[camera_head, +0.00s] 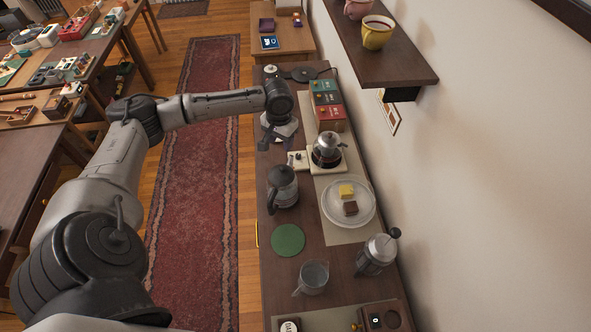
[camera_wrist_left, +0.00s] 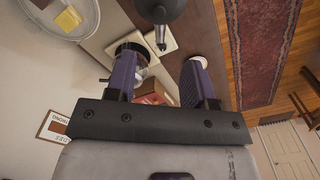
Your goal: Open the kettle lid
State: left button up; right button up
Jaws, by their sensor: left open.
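The kettle (camera_head: 284,192) is dark with a black top and stands on the dark counter, left of the white plate. I cannot make out whether its lid is open. My left gripper (camera_head: 277,136) is beyond the kettle, above the counter and apart from it. In the left wrist view my two purple fingers (camera_wrist_left: 160,82) are spread with nothing between them. A dark rounded object, probably the kettle (camera_wrist_left: 160,8), is cut off at the top edge of that view. My right gripper is not in view.
A glass coffee pot (camera_head: 327,152) sits on a pale base right of my gripper. A plate (camera_head: 333,216) holds two small pieces. A green round mat (camera_head: 288,240), a glass jug (camera_head: 312,277) and a French press (camera_head: 376,256) stand nearer. Stacked boxes (camera_head: 327,112) and a wall shelf (camera_head: 385,60) are at right.

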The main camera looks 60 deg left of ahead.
aim_at(283, 168)
pick_arm(q)
jog(key=shift+n, duration=0.6)
notch_tip(283, 168, down, 14)
jog(key=shift+r+p, duration=0.1)
jog(key=shift+p, duration=0.45)
jog(key=shift+c, duration=0.5)
grip_shut()
